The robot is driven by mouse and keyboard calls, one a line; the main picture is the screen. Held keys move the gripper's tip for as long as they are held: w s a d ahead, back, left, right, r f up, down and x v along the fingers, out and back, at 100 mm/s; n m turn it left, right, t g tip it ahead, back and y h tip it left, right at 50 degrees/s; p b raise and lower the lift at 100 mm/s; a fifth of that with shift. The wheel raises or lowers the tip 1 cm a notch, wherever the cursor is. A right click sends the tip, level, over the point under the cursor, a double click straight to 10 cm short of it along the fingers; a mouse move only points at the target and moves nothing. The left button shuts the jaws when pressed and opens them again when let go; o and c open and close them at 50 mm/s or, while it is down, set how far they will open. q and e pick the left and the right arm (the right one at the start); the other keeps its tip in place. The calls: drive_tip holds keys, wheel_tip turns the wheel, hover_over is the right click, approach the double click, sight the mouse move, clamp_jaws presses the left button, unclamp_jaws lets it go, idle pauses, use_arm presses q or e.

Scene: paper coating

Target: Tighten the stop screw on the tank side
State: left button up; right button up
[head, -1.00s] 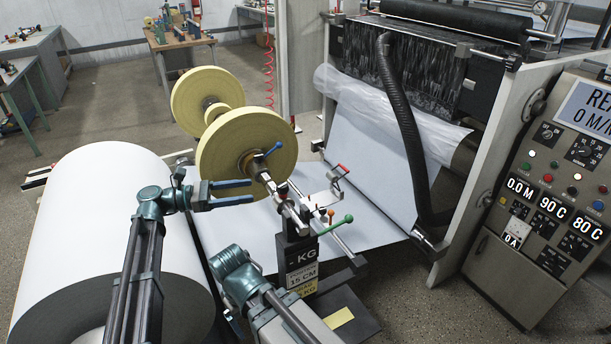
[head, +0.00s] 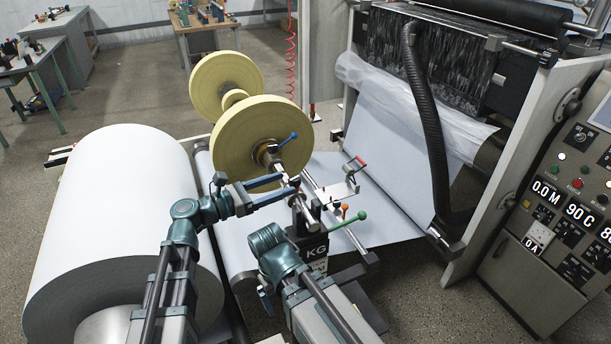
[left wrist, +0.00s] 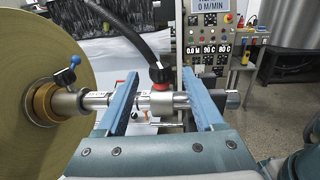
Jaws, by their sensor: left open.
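A metal shaft (head: 309,218) runs out from the hub of the near yellow roll (head: 240,145). In the left wrist view a black and red knob (left wrist: 160,76) stands on a pale collar (left wrist: 160,102) on this shaft. My left gripper (head: 290,184) is open at the shaft. Its two blue fingers (left wrist: 163,98) lie on either side of the knob and collar, with visible gaps. A blue lever screw (head: 288,138) sits at the roll's hub, left of the fingers in the wrist view (left wrist: 73,63). My right arm's wrist shows, but its gripper is hidden.
A large white paper roll (head: 115,200) fills the left. The coating machine with a black hose (head: 428,120) and control panel (head: 572,215) stand right.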

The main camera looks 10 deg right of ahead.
use_arm(q)
drive_tip(key=x, duration=0.7)
drive_tip(key=shift+d, duration=0.3)
drive_tip(key=shift+w, duration=0.1)
clamp_jaws()
